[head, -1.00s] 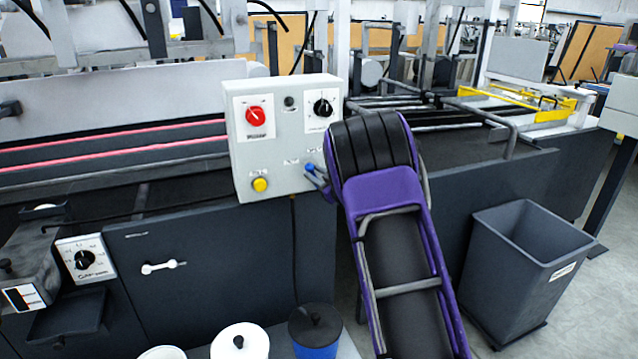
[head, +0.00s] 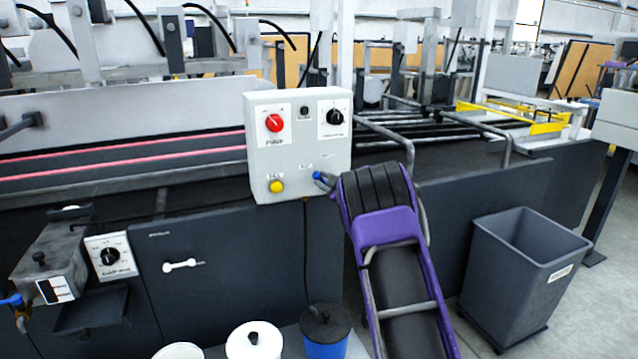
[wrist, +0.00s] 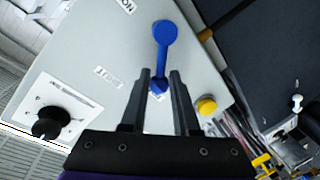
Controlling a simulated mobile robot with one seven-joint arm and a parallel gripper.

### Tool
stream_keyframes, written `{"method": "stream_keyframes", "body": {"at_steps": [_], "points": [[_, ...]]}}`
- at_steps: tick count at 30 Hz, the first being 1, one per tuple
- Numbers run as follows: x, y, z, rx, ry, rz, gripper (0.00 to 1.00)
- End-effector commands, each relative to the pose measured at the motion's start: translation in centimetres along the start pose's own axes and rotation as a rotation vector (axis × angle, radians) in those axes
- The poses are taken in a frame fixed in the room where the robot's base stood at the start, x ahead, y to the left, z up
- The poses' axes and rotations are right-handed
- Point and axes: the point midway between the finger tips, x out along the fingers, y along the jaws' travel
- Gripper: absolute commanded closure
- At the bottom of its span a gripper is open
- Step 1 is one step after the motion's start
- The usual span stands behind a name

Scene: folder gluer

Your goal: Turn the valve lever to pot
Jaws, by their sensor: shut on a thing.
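The blue valve lever (wrist: 162,50) is on the face of the light grey control box (head: 258,145). In the wrist view its round end is at the top and its narrower end lies between my fingertips. In the head view only a bit of blue (head: 317,176) shows beside my gripper (head: 325,182), the rest being hidden by it. My gripper (wrist: 160,80) is shut on the lever's narrower end. Small labels (wrist: 108,76) stand around the lever, too blurred to read surely; one is partly hidden between the fingers.
The box also bears a yellow button (head: 277,186), a red knob (head: 274,122) and a black knob (head: 335,116). A white handle (head: 183,265) is on the dark panel below. Pots with lids (head: 325,325) stand at the front. A grey bin (head: 525,265) is on the right.

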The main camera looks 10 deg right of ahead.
Motion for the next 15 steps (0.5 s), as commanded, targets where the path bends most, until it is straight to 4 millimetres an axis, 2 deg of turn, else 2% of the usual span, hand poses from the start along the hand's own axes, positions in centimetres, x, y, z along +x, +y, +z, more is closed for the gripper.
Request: {"method": "stream_keyframes", "body": {"at_steps": [15], "points": [[0.15, 0.47, 0.36, -0.03, 0.0, -0.002, 1.0]]}}
